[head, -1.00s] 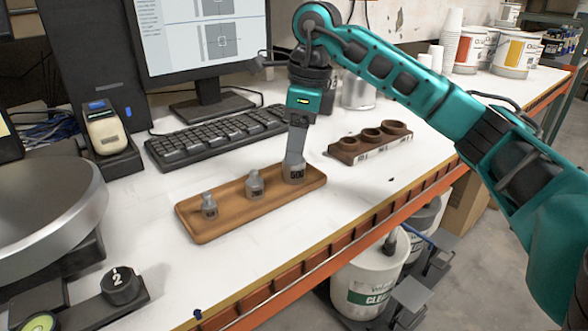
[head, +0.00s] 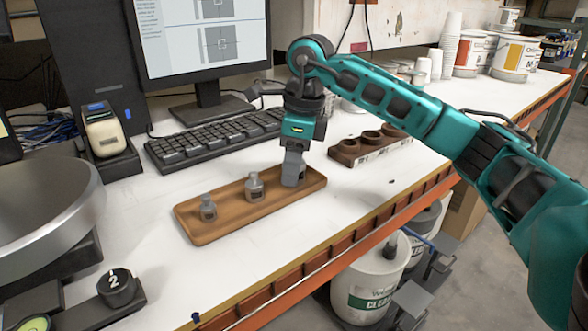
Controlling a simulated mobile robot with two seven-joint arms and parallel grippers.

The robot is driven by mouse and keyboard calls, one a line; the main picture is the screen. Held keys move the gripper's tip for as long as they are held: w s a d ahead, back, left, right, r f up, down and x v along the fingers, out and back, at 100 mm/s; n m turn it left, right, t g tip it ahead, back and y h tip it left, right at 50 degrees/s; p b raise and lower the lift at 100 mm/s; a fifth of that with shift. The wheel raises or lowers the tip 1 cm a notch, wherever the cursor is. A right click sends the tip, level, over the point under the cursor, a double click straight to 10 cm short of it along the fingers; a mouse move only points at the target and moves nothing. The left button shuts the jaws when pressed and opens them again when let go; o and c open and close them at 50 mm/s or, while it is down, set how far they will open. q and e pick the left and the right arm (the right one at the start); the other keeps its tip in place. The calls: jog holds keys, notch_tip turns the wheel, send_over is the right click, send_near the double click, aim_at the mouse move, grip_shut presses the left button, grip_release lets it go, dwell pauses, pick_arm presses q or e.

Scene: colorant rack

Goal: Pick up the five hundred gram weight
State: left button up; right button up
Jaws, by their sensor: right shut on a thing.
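The five hundred gram weight (head: 301,172) stands at the right end of a wooden tray (head: 228,223) on the white bench. It is mostly hidden by my right gripper (head: 293,172), which has come down over it and is shut on it. I cannot tell whether the weight touches the tray. A middle-sized weight (head: 254,187) and a small weight (head: 208,208) stand upright in the tray to its left, apart from the gripper. My left gripper is not in view.
A keyboard (head: 215,137) and monitor (head: 205,40) are behind the tray. A brown holder with round openings (head: 368,147) stands close to the right. A large metal pan (head: 40,205) is at the left. The bench's orange front edge (head: 330,248) runs close to the tray.

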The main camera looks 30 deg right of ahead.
jog(key=shift+r, duration=0.1)
grip_shut()
